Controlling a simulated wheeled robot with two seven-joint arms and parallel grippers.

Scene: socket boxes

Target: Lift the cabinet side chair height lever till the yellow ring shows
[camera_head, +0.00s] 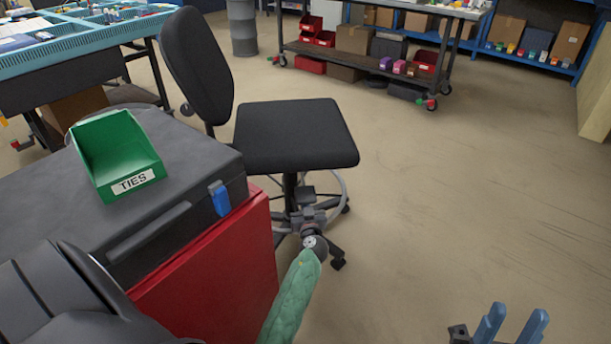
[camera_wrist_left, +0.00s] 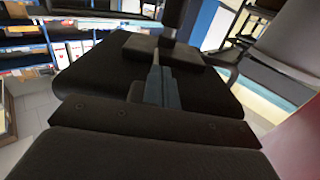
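The black office chair (camera_head: 297,135) stands beside the red cabinet (camera_head: 215,265), with its seat level and backrest to the left. My left forearm, in a green sleeve, reaches to the chair's base. My left gripper (camera_head: 308,200) is small and dark there, just under the seat's front edge. In the left wrist view the seat's dark underside (camera_wrist_left: 90,75) fills the middle. A blue-grey finger (camera_wrist_left: 163,88) of mine points at the mechanism under it; its grip cannot be made out. I cannot make out the height lever or a ring. My right gripper (camera_head: 511,325) is open and empty, low at right.
A blue-topped bench (camera_head: 85,45) is behind at left. A wheeled cart (camera_head: 350,45) stands at the back. The floor at right is clear.

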